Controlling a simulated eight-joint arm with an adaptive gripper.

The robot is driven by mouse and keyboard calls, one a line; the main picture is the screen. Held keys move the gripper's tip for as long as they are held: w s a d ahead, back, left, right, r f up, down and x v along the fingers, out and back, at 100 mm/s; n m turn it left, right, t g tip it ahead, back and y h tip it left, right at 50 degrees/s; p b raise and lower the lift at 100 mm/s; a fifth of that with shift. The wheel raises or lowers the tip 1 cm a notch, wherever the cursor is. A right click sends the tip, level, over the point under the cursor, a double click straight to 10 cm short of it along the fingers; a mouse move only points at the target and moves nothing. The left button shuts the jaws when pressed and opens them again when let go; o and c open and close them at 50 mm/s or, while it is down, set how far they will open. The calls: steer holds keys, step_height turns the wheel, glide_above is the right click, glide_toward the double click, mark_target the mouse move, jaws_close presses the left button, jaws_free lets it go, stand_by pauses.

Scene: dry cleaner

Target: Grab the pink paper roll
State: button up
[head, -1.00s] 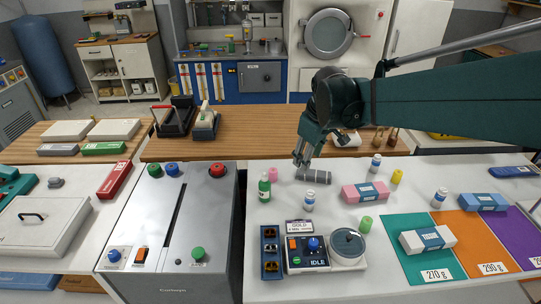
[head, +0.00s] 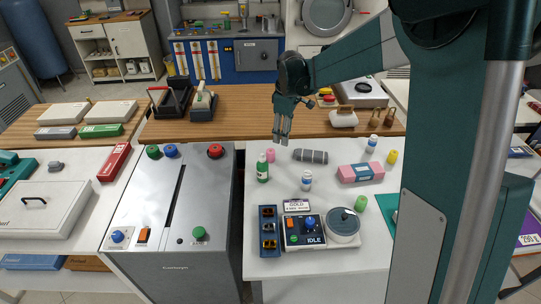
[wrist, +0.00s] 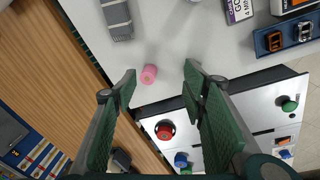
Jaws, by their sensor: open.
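My gripper (head: 281,138) hangs over the counter's back edge, above and slightly behind the roll. In the wrist view the pink roll (wrist: 148,74) lies ahead of and between my open, empty fingers (wrist: 160,78), apart from both.
A wooden counter (head: 240,122) runs behind.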

mark_target(270, 151)
steer(key=w+a+f+n, duration=0.1)
steer(key=w+f, duration=0.1)
steer(key=f, duration=0.1)
steer(key=w+a+f+n+g+p, duration=0.1)
steer(key=w+a+f, duration=0.1)
steer(key=w+f, duration=0.1)
steer(key=w+a+f+n, duration=0.1)
steer(key=w+f, duration=0.2)
steer(key=f, duration=0.1)
steer(key=shift+a+f+p, duration=0.25)
steer(key=shift+f+p, duration=0.05)
steer(key=shift+f, duration=0.05)
steer(key=shift+w+a+f+g, duration=0.2)
steer(key=shift+f+g, duration=0.1)
steer(key=shift+f, duration=0.3)
steer(key=shift+f, duration=1.25)
steer(key=shift+a+f+b, duration=0.15)
steer(key=shift+f+b, duration=0.35)
steer(key=shift+f, duration=2.15)
